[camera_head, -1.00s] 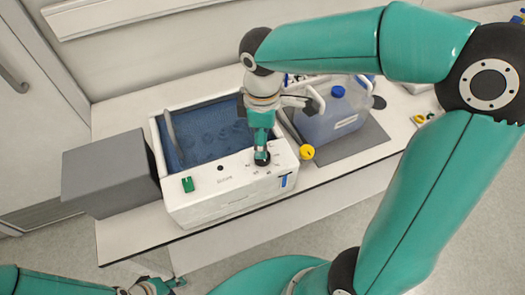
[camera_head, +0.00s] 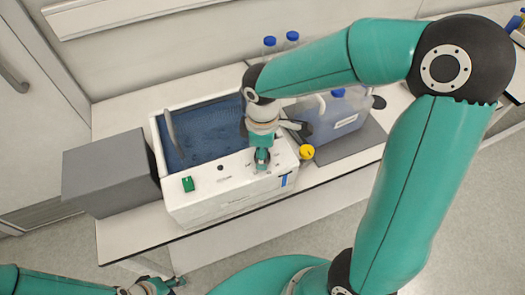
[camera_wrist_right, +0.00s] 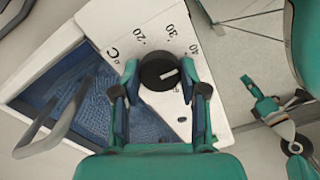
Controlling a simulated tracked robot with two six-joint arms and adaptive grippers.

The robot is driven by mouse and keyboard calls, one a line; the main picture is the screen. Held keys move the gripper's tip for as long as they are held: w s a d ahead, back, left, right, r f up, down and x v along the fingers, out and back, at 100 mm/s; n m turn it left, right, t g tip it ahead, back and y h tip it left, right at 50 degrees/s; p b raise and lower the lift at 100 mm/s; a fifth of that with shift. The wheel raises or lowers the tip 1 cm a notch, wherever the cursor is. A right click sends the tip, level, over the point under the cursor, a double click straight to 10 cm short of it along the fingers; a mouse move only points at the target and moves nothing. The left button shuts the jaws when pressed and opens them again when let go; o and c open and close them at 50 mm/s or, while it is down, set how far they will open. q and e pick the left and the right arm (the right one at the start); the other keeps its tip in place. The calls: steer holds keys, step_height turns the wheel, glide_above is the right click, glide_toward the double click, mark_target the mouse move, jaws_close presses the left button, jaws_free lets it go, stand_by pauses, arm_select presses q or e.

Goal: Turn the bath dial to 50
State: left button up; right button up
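The bath dial (camera_wrist_right: 160,72) is a round black knob with a white pointer mark on the white front panel of the water bath (camera_head: 215,200). In the right wrist view its mark points to the right, near the hidden side of the scale past 40. Numbers 20, 30 and 40 show around it; the 50 is not visible. My right gripper (camera_head: 262,167) comes down from above, one finger on each side of the dial, both tips appearing to touch it. My left gripper (camera_head: 172,284) is at the bottom edge of the head view, empty, fingers apart in the wrist view (camera_wrist_right: 275,103).
The bath holds blue water, with a grey lid handle (camera_head: 174,135) at its left. A grey box (camera_head: 110,172) stands left of the bath. A yellow knob (camera_head: 307,152) and a blue-capped container (camera_head: 340,118) are on the right. Blue-capped bottles (camera_head: 270,43) stand behind my arm.

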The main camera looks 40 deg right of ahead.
steer(key=c, duration=0.4)
steer(key=m+b, duration=0.2)
steer(key=m, duration=0.1)
steer(key=shift+f+m+b, duration=0.1)
steer(key=shift+m+b, duration=0.2)
steer(key=shift+m, duration=0.1)
steer(key=m+b, duration=0.1)
steer(key=m, duration=0.2)
steer(key=shift+m+b, duration=0.55)
steer(key=shift+m, duration=0.35)
steer(key=shift+w, duration=0.1)
steer(key=o, duration=1.1)
